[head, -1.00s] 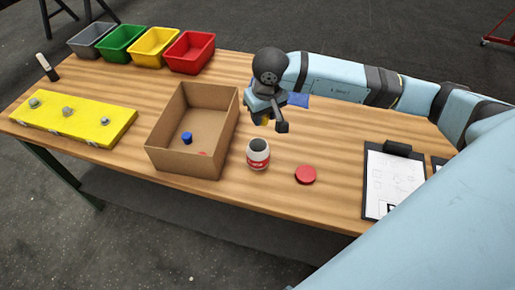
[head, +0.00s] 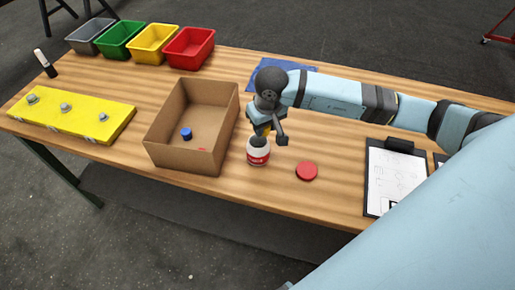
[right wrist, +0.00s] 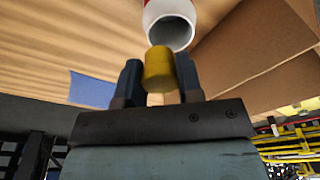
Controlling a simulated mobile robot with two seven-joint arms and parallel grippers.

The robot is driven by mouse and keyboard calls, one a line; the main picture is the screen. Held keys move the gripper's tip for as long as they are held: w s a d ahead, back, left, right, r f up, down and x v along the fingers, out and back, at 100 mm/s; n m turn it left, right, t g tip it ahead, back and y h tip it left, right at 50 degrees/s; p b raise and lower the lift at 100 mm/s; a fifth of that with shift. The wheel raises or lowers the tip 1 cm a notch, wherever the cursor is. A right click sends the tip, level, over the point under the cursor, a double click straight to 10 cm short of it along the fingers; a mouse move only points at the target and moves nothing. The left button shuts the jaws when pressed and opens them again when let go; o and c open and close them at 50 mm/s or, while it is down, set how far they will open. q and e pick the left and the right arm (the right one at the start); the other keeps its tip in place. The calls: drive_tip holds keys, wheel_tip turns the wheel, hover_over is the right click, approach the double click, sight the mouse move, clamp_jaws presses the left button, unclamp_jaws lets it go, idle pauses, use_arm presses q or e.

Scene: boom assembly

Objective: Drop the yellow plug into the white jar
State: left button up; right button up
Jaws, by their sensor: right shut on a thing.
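The white jar (head: 258,158) with a red label stands upright on the table, to the right of the cardboard box. Its open mouth (right wrist: 172,32) shows in the right wrist view. My right gripper (head: 267,137) is just above the jar in the head view. In the right wrist view the gripper (right wrist: 160,85) is shut on the yellow plug (right wrist: 160,69), held between its two fingers. The plug's end is close to the jar's mouth and overlaps its rim in that view; I cannot tell whether they touch. My left gripper is not in view.
The cardboard box (head: 160,150) holds a blue cap (head: 186,133). A red lid (head: 307,171) lies right of the jar. A clipboard (head: 392,180) lies further right. A blue mat (head: 290,66), several coloured bins (head: 190,50) and a yellow block (head: 75,112) are farther away.

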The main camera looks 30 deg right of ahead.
drive_tip(key=o, duration=1)
drive_tip(key=shift+r, duration=0.5)
drive_tip(key=r, duration=0.4)
drive_tip(key=s+r+b, duration=0.1)
drive_tip(key=r, duration=0.3)
drive_tip(key=s+r+b, duration=0.1)
drive_tip(key=r, duration=0.3)
drive_tip(key=shift+a+r, duration=0.1)
drive_tip(key=shift+r, duration=0.25)
drive_tip(key=shift+s+f, duration=0.1)
